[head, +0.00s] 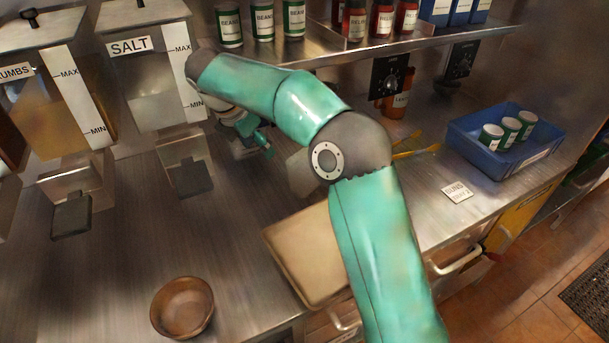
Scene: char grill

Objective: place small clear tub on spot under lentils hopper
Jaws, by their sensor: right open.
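My right arm reaches across the middle of the head view. Its gripper (258,142) is open, beside the front of the salt hopper (150,85) and above the steel counter; I see nothing held in it. I cannot make out a small clear tub. A pale grey shape (300,166) shows partly behind my arm, and I cannot tell what it is. No hopper with a lentils label shows; the readable labels are salt and, cut off at the left, one ending in "umbs" (45,90). My left gripper is out of view.
A brown bowl (182,307) stands at the front of the counter. A tan board (305,250) lies partly behind my arm. A blue bin (505,145) with cans stands at the right. A shelf (350,47) of cans and bottles runs above. The counter's middle left is clear.

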